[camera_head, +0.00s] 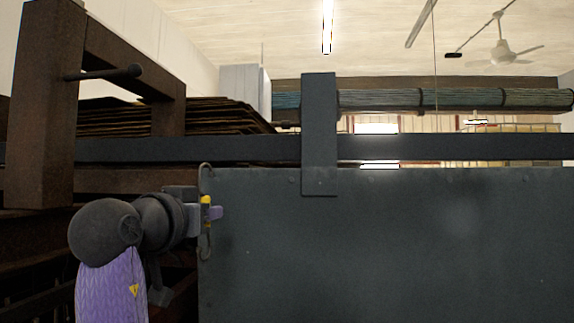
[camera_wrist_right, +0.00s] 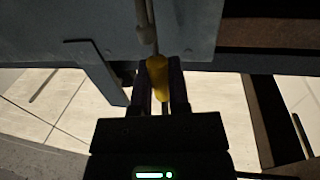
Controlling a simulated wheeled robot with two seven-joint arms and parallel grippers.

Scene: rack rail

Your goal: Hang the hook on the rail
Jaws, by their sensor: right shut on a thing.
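The hook (camera_head: 207,178) is a thin metal S-shape with a yellow middle. It stands upright at the left edge of a dark panel, and its curved top shows just below the rail's lower edge. The rail (camera_head: 250,149) is a long dark horizontal bar; the depth gap between it and the hook cannot be told. My right gripper (camera_head: 206,212) is shut on the hook's yellow part. In the right wrist view, the yellow part (camera_wrist_right: 158,76) sits between the fingers (camera_wrist_right: 160,90), with the metal shank going up. My left gripper is not in view.
The large dark panel (camera_head: 400,240) fills the lower right below the rail, with a vertical bracket (camera_head: 319,120) crossing the rail. A rusty frame (camera_head: 45,100) with a protruding peg (camera_head: 105,73) and stacked sheets (camera_head: 175,115) stand at left. The rail looks bare left of the bracket.

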